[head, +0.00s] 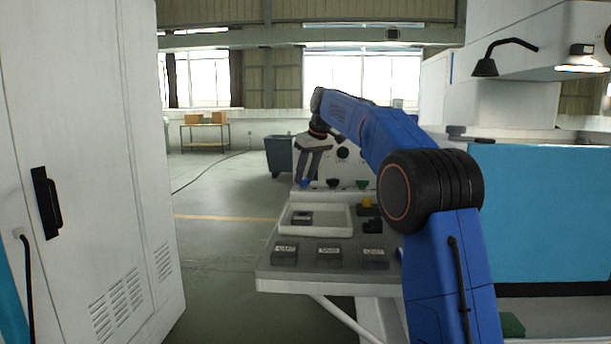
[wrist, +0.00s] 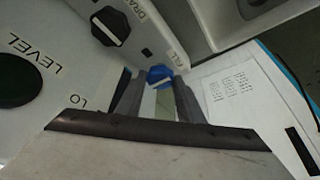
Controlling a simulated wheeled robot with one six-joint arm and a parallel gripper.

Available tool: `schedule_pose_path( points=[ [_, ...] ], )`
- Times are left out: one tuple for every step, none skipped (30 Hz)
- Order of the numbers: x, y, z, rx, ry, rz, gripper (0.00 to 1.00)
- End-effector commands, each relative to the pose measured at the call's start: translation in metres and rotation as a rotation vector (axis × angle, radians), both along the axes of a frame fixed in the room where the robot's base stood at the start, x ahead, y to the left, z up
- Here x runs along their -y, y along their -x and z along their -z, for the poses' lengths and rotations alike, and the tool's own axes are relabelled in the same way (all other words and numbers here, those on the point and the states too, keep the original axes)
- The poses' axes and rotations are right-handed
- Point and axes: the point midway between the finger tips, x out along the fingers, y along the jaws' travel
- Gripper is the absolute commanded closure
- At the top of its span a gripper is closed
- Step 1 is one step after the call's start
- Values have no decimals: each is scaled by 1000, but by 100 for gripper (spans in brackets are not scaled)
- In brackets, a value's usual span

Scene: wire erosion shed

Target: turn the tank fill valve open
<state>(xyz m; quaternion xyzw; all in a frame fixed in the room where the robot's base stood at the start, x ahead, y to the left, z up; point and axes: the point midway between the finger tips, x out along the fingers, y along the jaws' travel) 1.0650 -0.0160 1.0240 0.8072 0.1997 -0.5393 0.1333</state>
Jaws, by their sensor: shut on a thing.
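The tank fill valve is a blue knob (wrist: 158,74) beside the label "FILL" on a pale panel (head: 325,166). In the wrist view its blue top shows between the tips of my gripper (wrist: 157,86), whose two dark fingers are shut on it. In the head view my gripper (head: 305,176) reaches down at the panel's left end, and a bit of the blue knob (head: 304,184) shows below it. The fingers hide the knob's sides, and I cannot tell how far it is turned.
A black drain knob (wrist: 110,26) with a pale pointer sits close by. A dark level gauge (wrist: 16,82) is at left.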

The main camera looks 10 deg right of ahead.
Motion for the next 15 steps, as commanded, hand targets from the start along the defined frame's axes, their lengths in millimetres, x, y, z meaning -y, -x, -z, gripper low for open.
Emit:
schedule_pose_path(
  points=[
    [0, -1, -1, 3, -1, -2, 88],
    [0, -1, -1, 3, 0, -3, 88],
    [0, -1, -1, 3, 0, -3, 88],
    [0, -1, -1, 3, 0, -3, 88],
    [0, 0, -1, 3, 0, -3, 88],
    [0, 0, -1, 3, 0, -3, 88],
    [0, 0, -1, 3, 0, -3, 88],
    [0, 0, -1, 3, -1, -2, 88],
    [0, 0, -1, 3, 0, -1, 88],
    [0, 0, -1, 3, 0, -1, 88],
    [0, 0, -1, 3, 0, -1, 59],
    [0, 0, -1, 2, 0, -2, 49],
    [0, 0, -1, 2, 0, -2, 47],
    [0, 0, -1, 2, 0, -2, 47],
    [0, 0, -1, 3, 1, -1, 47]
  ],
)
